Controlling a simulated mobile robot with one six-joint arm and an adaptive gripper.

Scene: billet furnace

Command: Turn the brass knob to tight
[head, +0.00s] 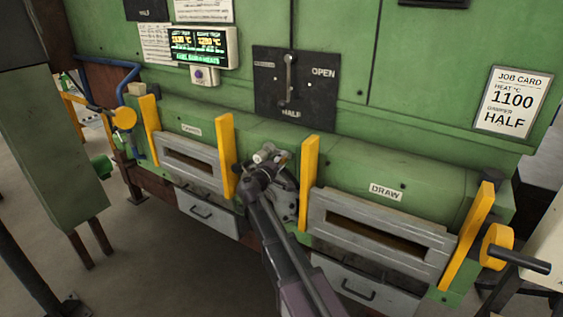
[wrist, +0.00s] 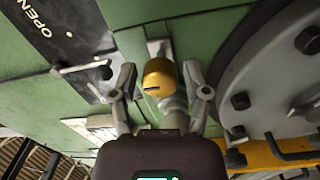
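The brass knob (wrist: 159,76) shows in the wrist view as a rounded yellow cap with a short dark mark, on a grey stem. My gripper (wrist: 160,72) is open around it, one finger on each side. A gap shows between the knob and each finger, so the fingers do not appear to press on it. In the head view my gripper (head: 268,160) is at the grey fittings between the two furnace doors, and the knob cannot be made out there. No label for tight is readable.
A damper lever (head: 289,78) sits on a dark plate marked OPEN and HALF. Slotted doors (head: 190,163) and (head: 380,240) flank my arm, with yellow uprights beside them. A job card (head: 512,101) reads 1100 and HALF. A large bolted disc (wrist: 270,75) is close right in the wrist view.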

